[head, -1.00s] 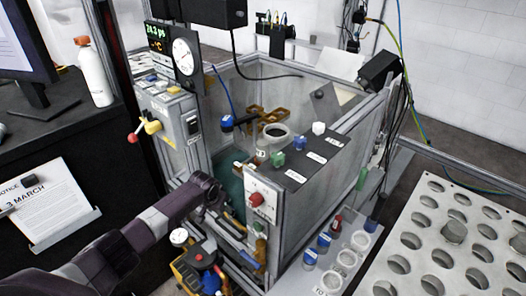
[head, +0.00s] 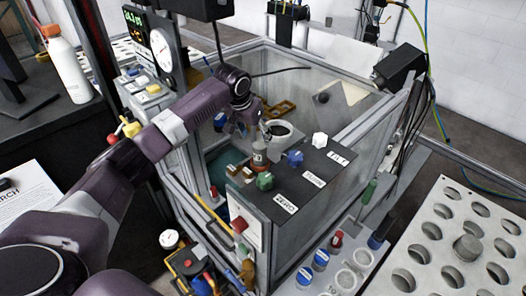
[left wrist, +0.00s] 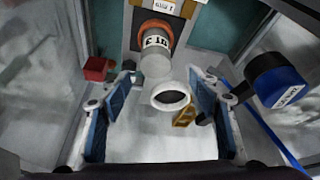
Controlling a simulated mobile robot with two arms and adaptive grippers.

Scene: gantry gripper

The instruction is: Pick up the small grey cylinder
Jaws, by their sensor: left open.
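A small grey cylinder (left wrist: 155,60) with an orange band and a white label shows in the left wrist view, top centre. In the head view, a labelled cylinder with orange on it (head: 260,158) stands inside the walled enclosure. Another grey cylinder (head: 467,247) sits on the perforated plate at the right. My left gripper (left wrist: 160,82) is open; its blue-padded fingers are spread to either side, with the labelled cylinder ahead between the tips. No contact shows. In the head view, my left gripper (head: 243,124) is inside the enclosure, partly hidden. My right gripper is not seen.
A red block (left wrist: 97,68) is at left and a blue-capped part (left wrist: 280,86) at right. The enclosure's wall (head: 325,205) and knobbed panel (head: 300,178) stand close by.

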